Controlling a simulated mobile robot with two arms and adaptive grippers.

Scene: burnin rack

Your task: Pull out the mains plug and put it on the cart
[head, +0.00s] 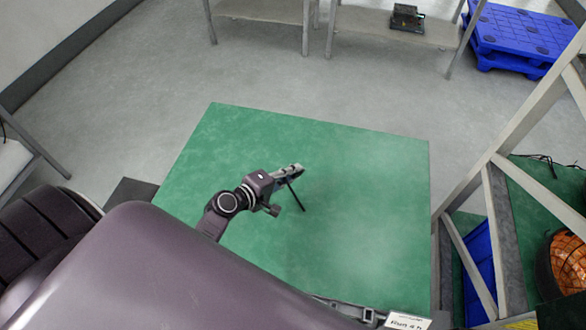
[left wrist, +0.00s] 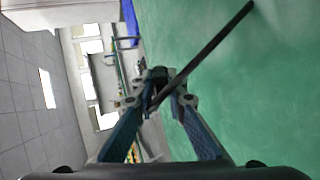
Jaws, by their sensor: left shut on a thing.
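My left gripper (head: 291,171) is over the green top (head: 370,200), which seems to be the cart's top. Its fingers, also seen in the left wrist view (left wrist: 160,92), are shut on a small dark thing (left wrist: 158,75), which looks like the mains plug. A black cord (left wrist: 210,48) runs from it; in the head view the cord (head: 296,196) hangs down from the fingertips over the green top. The plug's face is mostly hidden by the fingers. I cannot tell whether the cord touches the surface. My right gripper is not in view.
A metal frame (head: 500,160) stands along the right, with an orange coil (head: 568,262) and a blue bin (head: 480,262) by it. Shelves (head: 385,25) and blue pallets (head: 520,35) are at the back. A small label (head: 408,321) is at the front edge. The green top is otherwise clear.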

